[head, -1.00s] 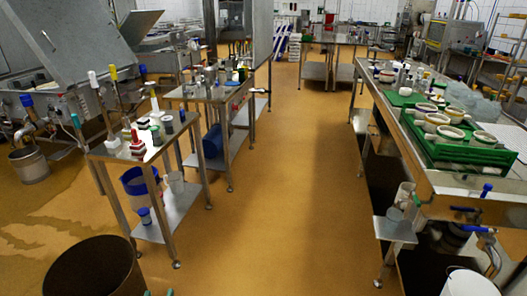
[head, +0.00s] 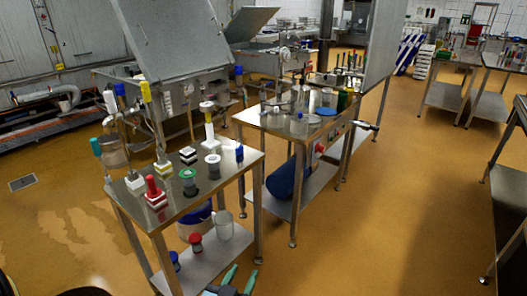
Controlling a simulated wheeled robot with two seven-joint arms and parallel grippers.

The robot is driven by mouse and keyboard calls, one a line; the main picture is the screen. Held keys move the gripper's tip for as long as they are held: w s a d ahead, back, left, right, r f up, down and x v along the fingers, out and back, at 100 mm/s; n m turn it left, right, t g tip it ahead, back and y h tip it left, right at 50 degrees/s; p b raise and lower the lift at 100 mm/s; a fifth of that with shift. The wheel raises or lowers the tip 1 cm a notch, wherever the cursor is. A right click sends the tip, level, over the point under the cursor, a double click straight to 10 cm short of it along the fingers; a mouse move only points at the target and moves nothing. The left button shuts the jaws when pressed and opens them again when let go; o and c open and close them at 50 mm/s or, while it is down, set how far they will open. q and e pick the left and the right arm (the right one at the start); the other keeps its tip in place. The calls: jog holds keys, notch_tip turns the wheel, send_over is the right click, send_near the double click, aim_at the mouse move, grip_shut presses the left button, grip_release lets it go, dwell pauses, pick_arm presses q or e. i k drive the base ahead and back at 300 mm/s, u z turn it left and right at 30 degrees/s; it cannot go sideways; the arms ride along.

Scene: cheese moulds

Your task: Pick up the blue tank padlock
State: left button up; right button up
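I cannot make out a padlock shape for certain. A small blue item (head: 239,153) stands at the right end of the near steel table (head: 215,181); it is too small to identify. My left gripper (head: 240,278) shows at the bottom edge with two teal fingers apart and nothing visible between them. It is in front of the near table, low and apart from its top. My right gripper is out of view.
The near table top holds a red-topped item (head: 154,190), a green-rimmed jar (head: 188,182) and several other small items. Its lower shelf holds a white bucket (head: 223,226). A second table (head: 290,125) stands behind. Open floor (head: 390,200) lies to the right.

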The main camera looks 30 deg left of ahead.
aim_at(239, 150)
jog(key=i, duration=2.95)
jog(key=u, duration=1.5)
jog(key=i, duration=0.5)
jog(key=u, duration=0.85)
